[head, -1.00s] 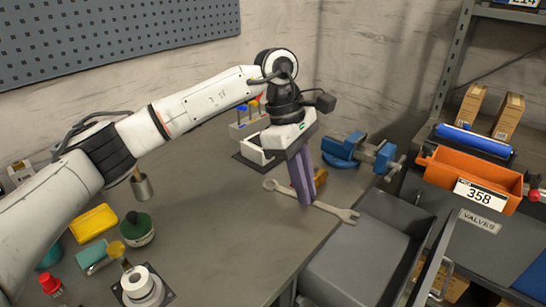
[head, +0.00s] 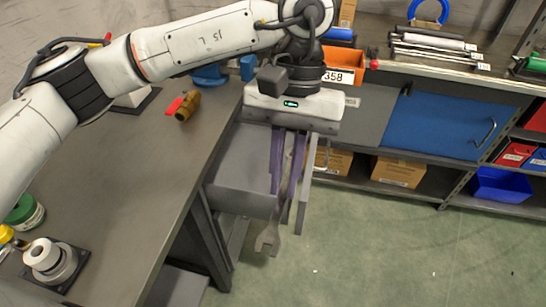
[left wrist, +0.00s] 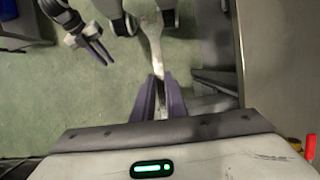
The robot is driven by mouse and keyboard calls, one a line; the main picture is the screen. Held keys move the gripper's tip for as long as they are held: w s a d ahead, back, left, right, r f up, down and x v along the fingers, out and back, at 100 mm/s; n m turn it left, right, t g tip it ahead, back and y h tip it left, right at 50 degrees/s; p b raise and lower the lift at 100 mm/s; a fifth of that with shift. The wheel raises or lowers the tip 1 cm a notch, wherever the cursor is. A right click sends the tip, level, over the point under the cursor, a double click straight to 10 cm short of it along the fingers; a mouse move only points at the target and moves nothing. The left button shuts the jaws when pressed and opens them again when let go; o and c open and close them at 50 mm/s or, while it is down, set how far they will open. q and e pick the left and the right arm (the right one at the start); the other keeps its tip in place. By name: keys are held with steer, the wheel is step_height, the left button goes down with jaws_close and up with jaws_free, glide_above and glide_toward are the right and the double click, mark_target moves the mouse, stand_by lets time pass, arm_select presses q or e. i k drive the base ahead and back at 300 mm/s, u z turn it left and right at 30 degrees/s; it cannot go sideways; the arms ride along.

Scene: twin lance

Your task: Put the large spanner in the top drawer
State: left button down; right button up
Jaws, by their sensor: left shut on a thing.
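My left gripper (head: 287,163) is shut on the large spanner (head: 268,238), a grey metal wrench. The spanner hangs steeply in the head view, its open jaw below the purple fingers and its upper part hidden by the gripper. In the left wrist view the spanner (left wrist: 153,40) runs up between the fingers (left wrist: 161,98). The open grey top drawer (head: 238,200) juts from the bench. In the head view the spanner overlaps the drawer's right end; I cannot tell whether they touch. My right gripper (left wrist: 97,48) shows small in the left wrist view, empty, its fingers apart.
The bench top (head: 130,165) holds a brass-coloured piece with a red handle (head: 184,105), a white round fitting (head: 50,260) and a green-lidded jar (head: 25,212). A shelf with a blue panel (head: 440,122) and cardboard boxes (head: 398,171) stands behind. The green floor at right is clear.

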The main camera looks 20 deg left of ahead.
mark_target(250, 157)
steer(key=z, duration=0.95)
steer(key=i, duration=2.7)
steer(key=u, duration=3.45)
steer(key=i, duration=0.5)
